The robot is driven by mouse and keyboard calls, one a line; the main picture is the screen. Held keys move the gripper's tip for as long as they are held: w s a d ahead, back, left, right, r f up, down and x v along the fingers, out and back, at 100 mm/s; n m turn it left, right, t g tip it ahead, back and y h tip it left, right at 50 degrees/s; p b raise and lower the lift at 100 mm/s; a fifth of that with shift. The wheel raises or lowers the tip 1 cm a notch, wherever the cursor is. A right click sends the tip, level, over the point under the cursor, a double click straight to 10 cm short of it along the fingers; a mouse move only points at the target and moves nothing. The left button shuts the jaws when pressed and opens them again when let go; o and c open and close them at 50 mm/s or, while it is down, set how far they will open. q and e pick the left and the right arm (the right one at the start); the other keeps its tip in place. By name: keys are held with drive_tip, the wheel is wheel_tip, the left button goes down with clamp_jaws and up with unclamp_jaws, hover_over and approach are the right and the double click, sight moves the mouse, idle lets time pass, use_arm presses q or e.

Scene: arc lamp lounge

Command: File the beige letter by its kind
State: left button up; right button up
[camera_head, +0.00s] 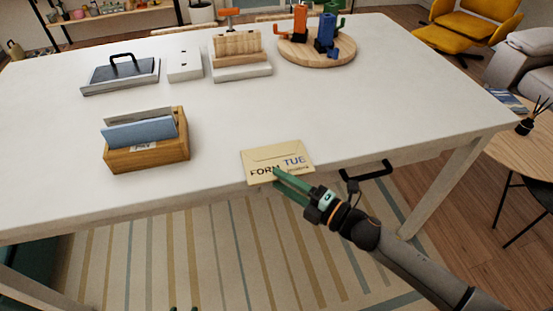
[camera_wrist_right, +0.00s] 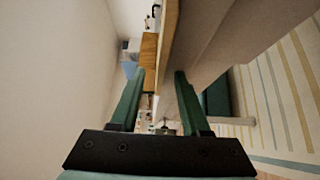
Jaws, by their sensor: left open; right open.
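The beige letter (camera_head: 272,156) lies flat at the table's front edge in the head view, its near edge reaching the edge. It reads "FORM" and "TUE", with smaller print I cannot read. My right gripper (camera_head: 277,178) is open at the letter's near edge. In the right wrist view the open fingers (camera_wrist_right: 160,73) stand either side of a tan strip that looks like the letter edge-on; I cannot tell whether they touch it. A wooden box (camera_head: 150,155) with a hard-to-read label holds blue and grey letters. My left gripper (camera_head: 184,308) barely shows its open fingertips at the bottom.
Along the back of the white table (camera_head: 350,110) stand a tray with a black handle (camera_head: 120,74), a white box (camera_head: 184,65), a wooden rack (camera_head: 238,48) and a round board (camera_head: 316,58) with orange and blue objects. The table's middle and right are clear.

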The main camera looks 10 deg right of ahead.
drive_tip(key=shift+c, duration=0.3)
clamp_jaws()
idle(0.4)
